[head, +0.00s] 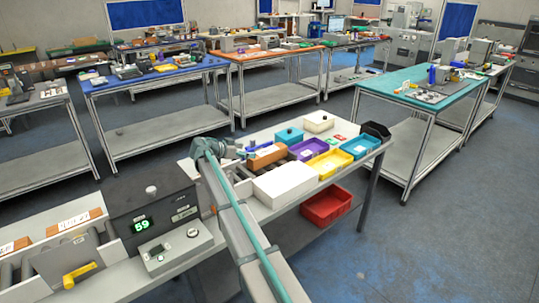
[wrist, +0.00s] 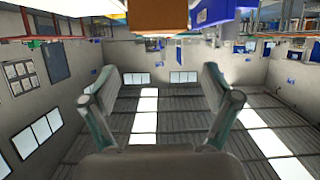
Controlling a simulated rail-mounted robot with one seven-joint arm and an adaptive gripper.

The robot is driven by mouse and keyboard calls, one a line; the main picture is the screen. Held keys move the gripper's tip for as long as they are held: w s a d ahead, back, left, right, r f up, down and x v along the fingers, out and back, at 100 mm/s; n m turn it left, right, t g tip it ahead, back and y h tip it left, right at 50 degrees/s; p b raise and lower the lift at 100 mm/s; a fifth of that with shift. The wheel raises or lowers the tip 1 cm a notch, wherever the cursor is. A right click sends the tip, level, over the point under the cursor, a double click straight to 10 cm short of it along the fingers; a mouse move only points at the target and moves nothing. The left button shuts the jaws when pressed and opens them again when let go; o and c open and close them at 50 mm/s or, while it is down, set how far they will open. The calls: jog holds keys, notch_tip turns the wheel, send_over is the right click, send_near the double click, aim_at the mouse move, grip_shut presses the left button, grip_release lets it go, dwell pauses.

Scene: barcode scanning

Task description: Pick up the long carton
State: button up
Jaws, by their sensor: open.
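A brown carton (head: 266,156) lies on the white table in the head view, beside my wrist; I take it for the long carton. A brown carton face (wrist: 157,14) also shows at the top middle of the wrist view, cut off by the frame edge. My gripper (wrist: 158,75) is open, its two fingers wide apart with nothing between them. The carton lies beyond the fingertips, apart from them. In the head view my arm partly hides the table, and the gripper (head: 240,153) is small and hard to make out near the carton's left end.
A large white box (head: 285,184) stands in front of the carton. Purple (head: 308,148), yellow (head: 332,163) and blue (head: 360,146) bins stand to the right. A red bin (head: 327,205) sits below.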

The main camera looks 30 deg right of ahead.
jog(key=p, duration=0.2)
send_near(267, 151)
jog(key=x, duration=0.3)
jog(key=shift+d+f, duration=0.2)
jog(key=shift+d, duration=0.4)
jog(key=p+x, duration=0.2)
jog(key=x, duration=0.1)
jog(key=shift+w+d+f, duration=0.1)
jog(key=shift+w+d, duration=0.05)
jog(key=shift+d, duration=0.05)
jog(key=shift+d+f, duration=0.25)
grip_shut()
jog(key=shift+r, duration=0.15)
